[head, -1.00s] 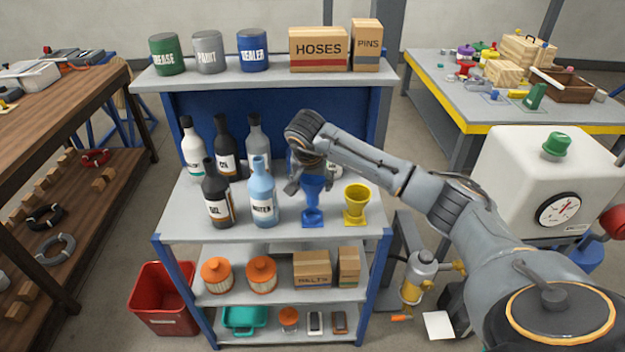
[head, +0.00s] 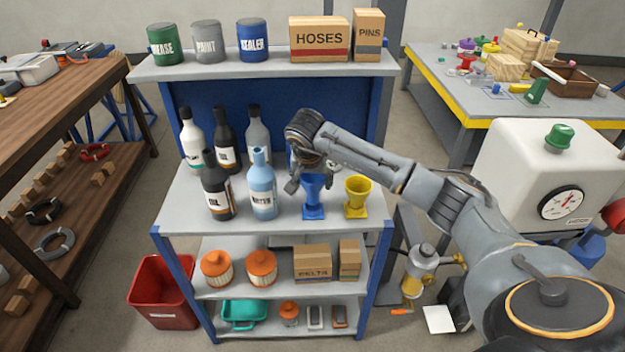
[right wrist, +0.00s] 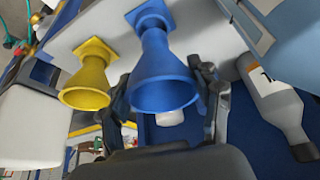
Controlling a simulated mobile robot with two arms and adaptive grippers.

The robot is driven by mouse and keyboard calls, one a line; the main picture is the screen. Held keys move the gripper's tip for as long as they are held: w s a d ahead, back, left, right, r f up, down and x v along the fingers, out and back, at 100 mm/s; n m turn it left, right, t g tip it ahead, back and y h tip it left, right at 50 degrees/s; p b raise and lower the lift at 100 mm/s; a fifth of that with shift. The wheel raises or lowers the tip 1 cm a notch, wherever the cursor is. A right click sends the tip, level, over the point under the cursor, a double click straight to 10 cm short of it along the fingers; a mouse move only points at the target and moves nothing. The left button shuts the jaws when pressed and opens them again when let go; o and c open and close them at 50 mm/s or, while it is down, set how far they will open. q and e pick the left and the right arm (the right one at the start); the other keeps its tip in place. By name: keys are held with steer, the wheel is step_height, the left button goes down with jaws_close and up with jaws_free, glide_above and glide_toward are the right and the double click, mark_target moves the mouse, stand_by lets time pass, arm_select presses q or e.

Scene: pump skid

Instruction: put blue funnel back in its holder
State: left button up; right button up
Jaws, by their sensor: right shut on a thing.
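The blue funnel (head: 313,188) is upright on the shelf unit's worktop, its narrow end down in its blue holder (head: 313,212). My right gripper (head: 308,180) is shut on the funnel from behind and above. In the right wrist view the funnel (right wrist: 163,80) lies between the two fingers, wide mouth nearest me, with its narrow end meeting the square blue holder (right wrist: 150,14). I cannot tell whether the funnel is fully seated. My left gripper is out of view.
A yellow funnel (head: 357,192) in a yellow holder stands close on the right. A light blue bottle (head: 262,190) and several other bottles stand on the left. The upper shelf (head: 270,79) carries cans and boxes. The front edge of the worktop is clear.

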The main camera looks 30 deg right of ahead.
steer(key=shift+f+b, duration=1.3)
steer(key=shift+f, duration=0.5)
stand_by(0.5)
steer(key=o, duration=1.4)
steer(key=shift+r, duration=0.15)
steer(key=v, duration=1.2)
steer(key=shift+a, duration=0.1)
